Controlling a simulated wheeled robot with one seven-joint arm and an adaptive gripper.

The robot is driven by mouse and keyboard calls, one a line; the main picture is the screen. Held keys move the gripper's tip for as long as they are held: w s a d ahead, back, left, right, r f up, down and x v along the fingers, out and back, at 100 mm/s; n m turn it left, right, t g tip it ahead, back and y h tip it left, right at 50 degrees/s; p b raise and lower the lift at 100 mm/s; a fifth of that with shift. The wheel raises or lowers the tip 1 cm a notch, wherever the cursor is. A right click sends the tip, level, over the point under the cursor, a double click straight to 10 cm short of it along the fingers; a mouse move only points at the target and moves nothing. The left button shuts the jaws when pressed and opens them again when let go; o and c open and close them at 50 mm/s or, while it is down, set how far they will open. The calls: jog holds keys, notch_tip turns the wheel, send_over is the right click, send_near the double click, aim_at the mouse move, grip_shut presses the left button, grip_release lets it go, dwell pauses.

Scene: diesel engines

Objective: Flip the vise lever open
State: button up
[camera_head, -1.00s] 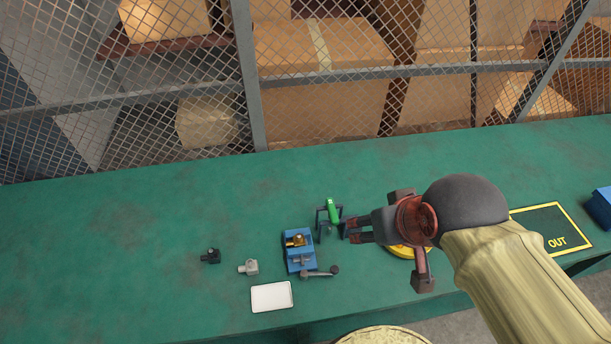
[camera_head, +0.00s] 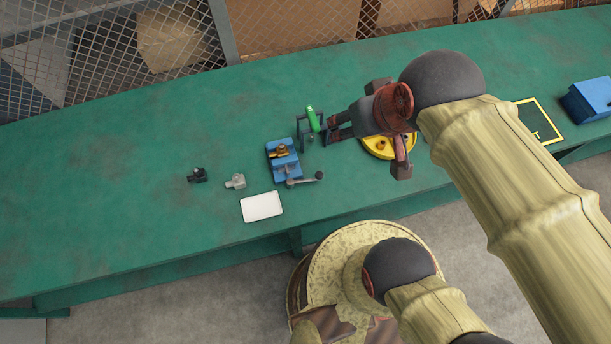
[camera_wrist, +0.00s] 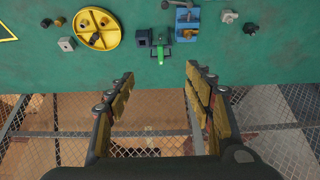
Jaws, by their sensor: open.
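The blue vise (camera_head: 284,160) stands on the green bench, with a brass-coloured part in its jaws. Its grey lever (camera_head: 304,180) sticks out to the right at the vise's front, ending in a dark knob. My gripper (camera_head: 332,127) is open, up and to the right of the vise in the head view. In the wrist view, nothing is between the spread fingers of my gripper (camera_wrist: 160,82).
A dark stand with a green-handled tool (camera_head: 312,120) is just right of the vise. A yellow round tray (camera_head: 375,147) lies partly under my arm. Wire mesh (camera_head: 290,30) runs behind the bench.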

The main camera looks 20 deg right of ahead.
jog(key=shift+f, duration=0.4)
jog(key=shift+c, duration=0.6)
jog(key=shift+g, duration=0.9)
jog(key=x, duration=0.2)
jog(key=b+x, duration=0.2)
jog(key=x, duration=0.1)
jog(key=shift+s+d+f, duration=0.15)
jog(key=shift+s+f, duration=0.05)
jog(key=shift+f, duration=0.25)
jog(key=c, duration=0.4)
jog(key=w+f+g+b, duration=0.1)
jog(key=w+f+g, duration=0.1)
jog(key=f, duration=0.5)
jog(key=w+f+m+g+b, duration=0.1)
jog(key=w+f+g+b, duration=0.1)
jog(key=w+f, duration=0.3)
jog(key=w+f+m+g+b, duration=0.1)
jog(key=w+f, duration=0.3)
jog(key=f, duration=0.6)
jog(key=shift+d+f+g+y+b, duration=0.2)
jog(key=shift+f+g+y+b, duration=0.1)
jog(key=shift+g+b, duration=0.35)
grip_shut()
jog(key=shift+m, duration=0.8)
jog(key=w, duration=0.2)
jog(key=w+f, duration=0.1)
jog(key=w, duration=0.1)
jog(key=shift+a+f, duration=0.15)
jog(key=shift+f, duration=0.1)
